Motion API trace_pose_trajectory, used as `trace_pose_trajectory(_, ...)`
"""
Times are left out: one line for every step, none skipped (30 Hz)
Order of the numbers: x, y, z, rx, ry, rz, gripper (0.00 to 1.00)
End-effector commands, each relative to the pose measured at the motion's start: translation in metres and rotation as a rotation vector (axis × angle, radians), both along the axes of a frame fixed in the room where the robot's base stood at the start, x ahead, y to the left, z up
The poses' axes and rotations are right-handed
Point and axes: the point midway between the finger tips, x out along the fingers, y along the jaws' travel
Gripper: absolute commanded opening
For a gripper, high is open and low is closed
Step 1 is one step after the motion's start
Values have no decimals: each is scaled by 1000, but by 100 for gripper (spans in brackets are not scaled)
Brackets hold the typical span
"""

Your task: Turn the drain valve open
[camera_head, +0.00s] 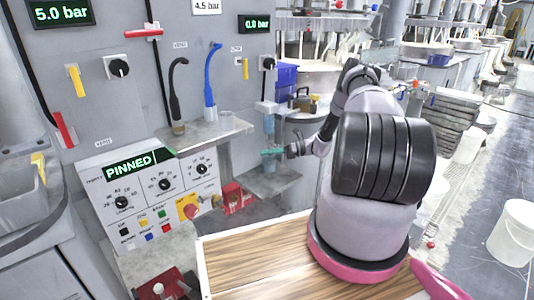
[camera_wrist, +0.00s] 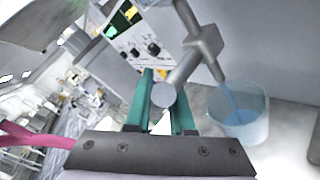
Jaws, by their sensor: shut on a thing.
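The drain valve shows in the wrist view as a grey block (camera_wrist: 206,41) with a round grey bar handle (camera_wrist: 183,72) pointing toward my gripper. My gripper (camera_wrist: 167,98) has its teal fingers on either side of the handle's end and is shut on it. In the head view, my gripper (camera_head: 274,152) is small, beside the wall below the valve's pale block (camera_head: 266,107). A translucent blue cup (camera_wrist: 240,115) stands below the valve outlet, with a thin blue streak reaching from the outlet into it. The exact contact of the fingers is partly hidden.
A control panel (camera_head: 150,195) reading "PINNED" is left of my gripper. A grey shelf (camera_head: 205,138) with a black and a blue hose juts from the wall. A wood-topped surface (camera_head: 250,262) lies in front. A blue bin (camera_head: 287,76) stands behind the valve.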

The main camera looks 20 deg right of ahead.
Motion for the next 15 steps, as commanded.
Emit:
trace_pose_trajectory(-1,-1,-2,-33,-11,2,0)
trace_pose_trajectory(0,-1,-2,-55,-20,2,0)
trace_pose_trajectory(0,-2,-3,-85,-32,2,0)
trace_pose_trajectory(0,-2,-5,-108,-42,3,0)
trace_pose_trajectory(0,-2,-6,-134,-52,3,0)
trace_pose_trajectory(1,-4,-7,-167,-67,3,0)
trace_pose_trajectory(1,-4,-8,-193,-76,3,0)
trace_pose_trajectory(1,-5,-9,-220,-87,2,0)
trace_pose_trajectory(2,-6,-11,-256,-102,3,0)
trace_pose_trajectory(2,-6,-12,-282,-112,3,0)
trace_pose_trajectory(2,-7,-13,-309,-123,4,0)
trace_pose_trajectory(3,-9,-14,-344,-138,2,0)
trace_pose_trajectory(3,-10,-16,-370,-148,3,0)
trace_pose_trajectory(3,-11,-16,-396,-159,2,0)
trace_pose_trajectory(4,-12,-17,-432,-174,3,0)
